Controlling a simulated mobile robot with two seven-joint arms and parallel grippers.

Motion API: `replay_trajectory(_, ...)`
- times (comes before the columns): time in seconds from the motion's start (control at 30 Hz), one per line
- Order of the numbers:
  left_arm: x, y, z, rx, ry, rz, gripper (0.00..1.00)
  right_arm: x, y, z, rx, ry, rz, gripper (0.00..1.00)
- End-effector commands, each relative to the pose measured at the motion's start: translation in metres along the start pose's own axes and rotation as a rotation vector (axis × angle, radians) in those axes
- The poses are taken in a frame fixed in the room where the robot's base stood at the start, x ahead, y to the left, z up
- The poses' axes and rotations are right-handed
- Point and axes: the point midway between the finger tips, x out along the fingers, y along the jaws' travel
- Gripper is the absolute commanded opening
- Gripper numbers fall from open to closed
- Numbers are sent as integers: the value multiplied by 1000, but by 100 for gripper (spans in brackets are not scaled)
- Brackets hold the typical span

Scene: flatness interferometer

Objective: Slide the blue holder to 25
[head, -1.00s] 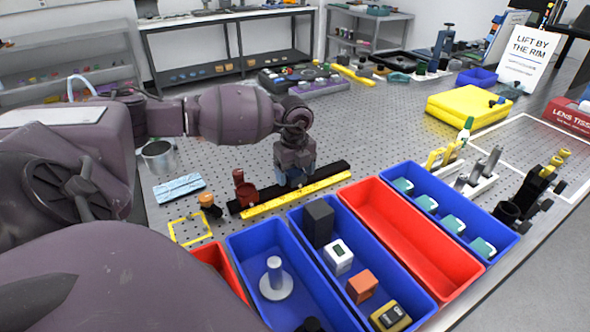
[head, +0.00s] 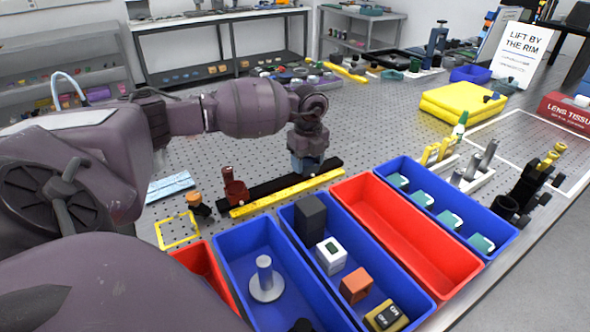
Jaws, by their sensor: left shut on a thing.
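The black rail (head: 262,187) lies on the perforated table with a yellow scale strip (head: 285,194) along its near side. The scale's numbers are too small to read. My left gripper (head: 307,166) points down over the right part of the rail. It is shut on the blue holder (head: 301,165), which stands on the rail and is mostly hidden by the gripper. A dark red holder (head: 235,190) stands upright near the rail's left end, apart from the blue one. My right gripper is not in view.
Blue bins (head: 228,252) and a red bin (head: 352,190) stand close in front of the scale. An orange-topped piece (head: 195,200) and a yellow square outline (head: 160,235) are left of the rail.

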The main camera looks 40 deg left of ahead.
Motion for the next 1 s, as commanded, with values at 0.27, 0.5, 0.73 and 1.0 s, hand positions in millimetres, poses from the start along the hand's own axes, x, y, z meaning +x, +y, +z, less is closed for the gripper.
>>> replay_trajectory(0.27, 1, -30, 0, 0, -1, 2, 11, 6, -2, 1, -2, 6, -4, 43)
replay_trajectory(0.5, 0, -32, 0, 0, -2, 2, 11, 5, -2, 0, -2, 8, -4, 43)
replay_trajectory(0.73, 0, -31, 0, 0, -1, 1, 73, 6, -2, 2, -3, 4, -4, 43)
replay_trajectory(1.0, 0, -31, 0, 0, -1, 1, 77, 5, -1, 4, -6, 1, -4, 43)
